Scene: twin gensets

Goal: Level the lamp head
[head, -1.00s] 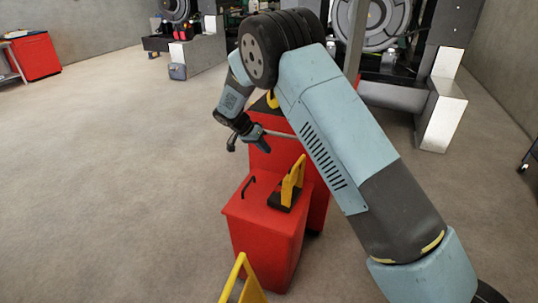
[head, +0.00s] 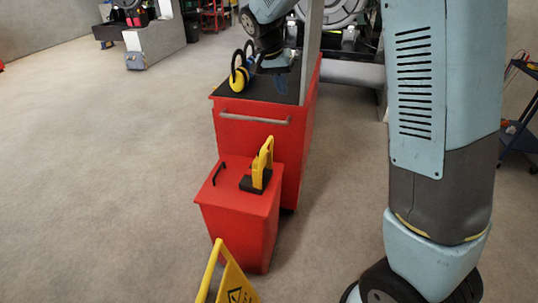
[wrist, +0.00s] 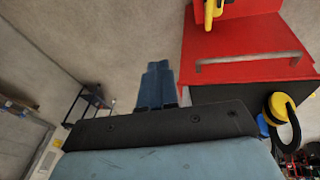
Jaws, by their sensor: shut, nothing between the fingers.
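A yellow upright piece on a black base (head: 259,172) stands on the lid of the low red box (head: 245,222). It leans a little in the head view, and its yellow part (wrist: 212,12) shows at the top edge of the wrist view. I cannot tell whether it is the lamp head; no other clear lamp head shows. My gripper (head: 281,84) is above the black top of the tall red cabinet, behind and apart from the yellow piece. In the wrist view its blue fingers (wrist: 157,82) are together with nothing between them.
The red cabinet (head: 262,150) has a bar handle on its front. Yellow-and-black ear defenders (head: 238,80) lie on its top, close to my gripper. A yellow folding sign (head: 232,285) stands in front. A dark blue trolley (head: 520,135) is at right. Floor to the left is clear.

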